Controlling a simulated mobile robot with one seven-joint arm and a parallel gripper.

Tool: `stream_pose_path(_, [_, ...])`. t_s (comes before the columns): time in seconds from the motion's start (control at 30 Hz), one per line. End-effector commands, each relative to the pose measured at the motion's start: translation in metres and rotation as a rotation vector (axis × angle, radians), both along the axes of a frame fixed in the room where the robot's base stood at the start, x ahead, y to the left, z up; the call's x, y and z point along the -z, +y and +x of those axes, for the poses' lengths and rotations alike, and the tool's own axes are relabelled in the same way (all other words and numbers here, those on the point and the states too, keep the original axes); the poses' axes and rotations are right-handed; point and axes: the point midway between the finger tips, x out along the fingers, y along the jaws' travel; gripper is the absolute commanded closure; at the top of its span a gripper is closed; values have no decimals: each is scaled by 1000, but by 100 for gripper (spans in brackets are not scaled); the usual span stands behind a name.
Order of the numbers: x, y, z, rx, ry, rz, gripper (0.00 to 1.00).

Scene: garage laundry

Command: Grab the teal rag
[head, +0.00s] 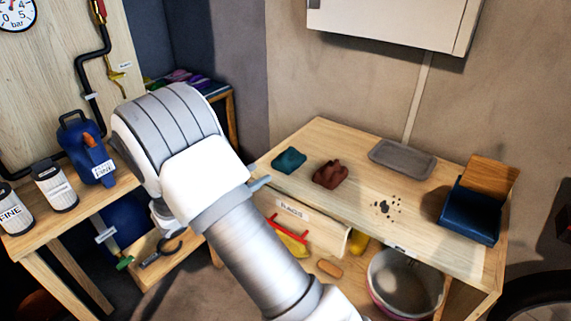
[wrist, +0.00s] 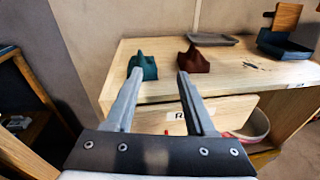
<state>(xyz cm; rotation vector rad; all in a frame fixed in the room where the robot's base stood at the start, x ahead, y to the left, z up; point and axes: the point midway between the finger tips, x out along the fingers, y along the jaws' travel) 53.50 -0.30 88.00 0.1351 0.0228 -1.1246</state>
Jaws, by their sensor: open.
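The teal rag (head: 289,160) lies crumpled on the left part of the wooden table, near its left edge. It also shows in the wrist view (wrist: 143,67), beyond my gripper and between the lines of its two fingers, nearer the left one. My gripper (wrist: 158,82) is open and empty, in front of the table, apart from the rag. In the head view my arm hides most of the gripper; only a finger shows by the table's front left edge. A brown-red rag (head: 330,173) lies just right of the teal one.
A drawer front labelled RAGS (head: 310,228) and a bucket (head: 403,285) are below. A bench with a blue jug (head: 85,150) stands left.

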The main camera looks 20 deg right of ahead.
Motion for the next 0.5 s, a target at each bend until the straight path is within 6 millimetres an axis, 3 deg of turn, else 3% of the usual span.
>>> stream_pose_path(0.03, [15,8,6,-35,17,-39,45])
stream_pose_path(0.23, [32,22,19,-106,42,-119,45])
stream_pose_path(0.37, [34,10,29,-111,44,-126,45])
stream_pose_path(0.5, [34,-17,44,-109,43,-124,45])
